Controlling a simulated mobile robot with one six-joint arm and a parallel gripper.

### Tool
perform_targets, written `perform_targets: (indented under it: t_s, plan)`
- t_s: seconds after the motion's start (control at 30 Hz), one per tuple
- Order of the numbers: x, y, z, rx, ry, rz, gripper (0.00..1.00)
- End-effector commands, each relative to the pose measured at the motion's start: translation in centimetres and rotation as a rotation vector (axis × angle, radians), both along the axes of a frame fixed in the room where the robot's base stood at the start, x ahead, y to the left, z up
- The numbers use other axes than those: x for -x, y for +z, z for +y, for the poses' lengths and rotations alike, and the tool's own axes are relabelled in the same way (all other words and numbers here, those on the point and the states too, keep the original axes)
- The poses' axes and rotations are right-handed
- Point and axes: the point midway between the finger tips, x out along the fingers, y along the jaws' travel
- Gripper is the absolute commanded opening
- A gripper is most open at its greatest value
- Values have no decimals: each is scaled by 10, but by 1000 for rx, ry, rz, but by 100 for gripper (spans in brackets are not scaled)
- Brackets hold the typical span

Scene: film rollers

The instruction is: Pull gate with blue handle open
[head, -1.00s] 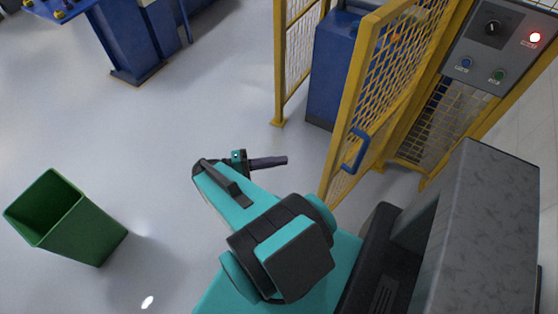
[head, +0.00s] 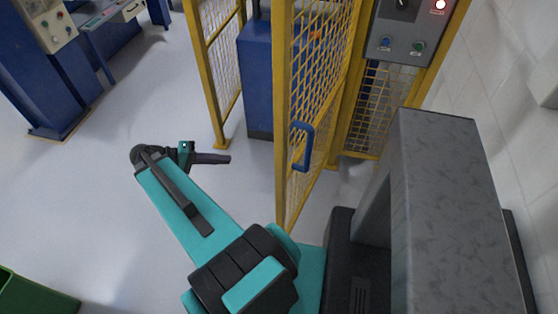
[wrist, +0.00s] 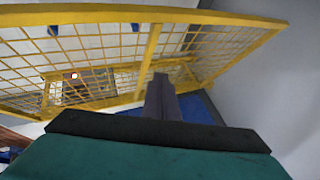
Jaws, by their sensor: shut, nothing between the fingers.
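The yellow mesh gate (head: 286,110) stands swung out from its frame, with an opening to its left. Its blue handle (head: 302,146) is on the near side of the gate, close to its free edge. My gripper (head: 226,159) is left of the gate, apart from the handle, and its fingers are together with nothing between them. In the wrist view the closed fingers (wrist: 162,92) point toward the yellow mesh gate (wrist: 153,55). The blue handle cannot be made out in the wrist view.
A blue cabinet (head: 258,80) stands behind the gate inside the yellow fence (head: 212,75). A control panel (head: 402,30) with a lit red lamp is at the upper right. A green bin (head: 35,298) is at the lower left. Grey floor is clear left of my arm.

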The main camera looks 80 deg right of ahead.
Motion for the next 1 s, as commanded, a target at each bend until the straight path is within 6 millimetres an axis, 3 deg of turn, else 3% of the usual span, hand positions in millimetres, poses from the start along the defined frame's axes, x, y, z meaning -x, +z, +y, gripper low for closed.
perform_targets:
  t_s: [0.13,0.47,1.0]
  plan:
    - [-9,-8,-25,-3,-32,-98,0]
    - [-23,-1,-77,1,-79,-308,0]
    - [-26,44,-158,70,-103,-632,0]
